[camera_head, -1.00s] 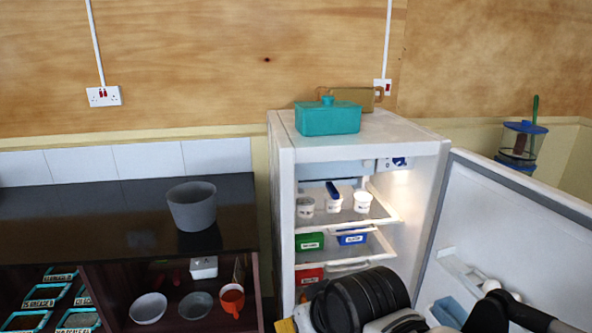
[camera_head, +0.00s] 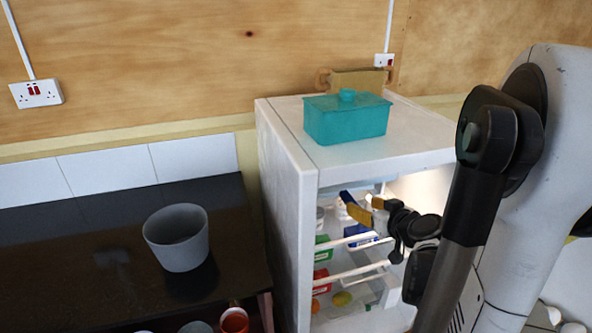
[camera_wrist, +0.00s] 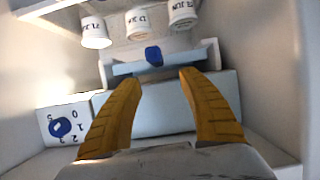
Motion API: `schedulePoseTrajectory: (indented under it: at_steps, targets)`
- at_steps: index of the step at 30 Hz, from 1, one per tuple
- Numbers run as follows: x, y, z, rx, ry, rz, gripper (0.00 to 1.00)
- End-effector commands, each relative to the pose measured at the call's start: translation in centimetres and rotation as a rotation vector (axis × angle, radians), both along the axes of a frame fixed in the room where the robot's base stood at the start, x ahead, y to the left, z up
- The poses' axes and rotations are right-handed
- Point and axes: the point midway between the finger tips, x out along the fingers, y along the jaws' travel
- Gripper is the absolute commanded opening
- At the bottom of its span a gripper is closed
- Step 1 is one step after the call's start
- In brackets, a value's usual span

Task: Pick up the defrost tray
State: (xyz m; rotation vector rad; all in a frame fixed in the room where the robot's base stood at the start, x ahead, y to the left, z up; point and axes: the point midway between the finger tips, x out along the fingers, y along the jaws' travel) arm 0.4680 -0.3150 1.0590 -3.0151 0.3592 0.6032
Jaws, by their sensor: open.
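The defrost tray (camera_wrist: 128,68) appears to be the pale blue-grey piece with a dark blue handle (camera_wrist: 153,56) in the wrist view. It sits near the pale box (camera_wrist: 165,100) with a numbered dial (camera_wrist: 62,127), at the top of the fridge. In the head view the blue handle (camera_head: 346,197) shows near my fingers; the tray body is mostly hidden. My gripper (camera_wrist: 159,77) is open and empty, its yellow fingers pointing towards the handle, with one on either side of its line. In the head view my gripper (camera_head: 365,208) is inside the fridge opening.
White labelled cups (camera_wrist: 138,21) stand close to the tray. Green (camera_head: 323,248) and blue (camera_head: 361,236) boxes sit lower in the white fridge (camera_head: 289,175). A teal box (camera_head: 345,122) stands on top. A grey bowl (camera_head: 178,240) stands on the dark counter (camera_head: 90,250).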

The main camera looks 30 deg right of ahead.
Motion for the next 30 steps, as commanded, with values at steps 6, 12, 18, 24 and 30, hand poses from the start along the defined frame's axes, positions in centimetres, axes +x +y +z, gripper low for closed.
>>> schedulePoseTrajectory:
  at_steps: [6, 12, 18, 24, 30]
  targets:
    - [2.6, -0.6, -1.4, -0.001, -0.001, 0.003, 0.49]
    - [4.9, -1.2, -2.3, 0.000, -0.001, 0.002, 0.49]
    - [6.7, -2.1, -3.5, 0.000, 0.000, 0.002, 0.49]
    - [9.2, -2.8, -4.5, 0.000, 0.000, 0.002, 0.49]
    - [9.3, -2.9, -4.3, 0.000, 0.000, 0.001, 0.49]
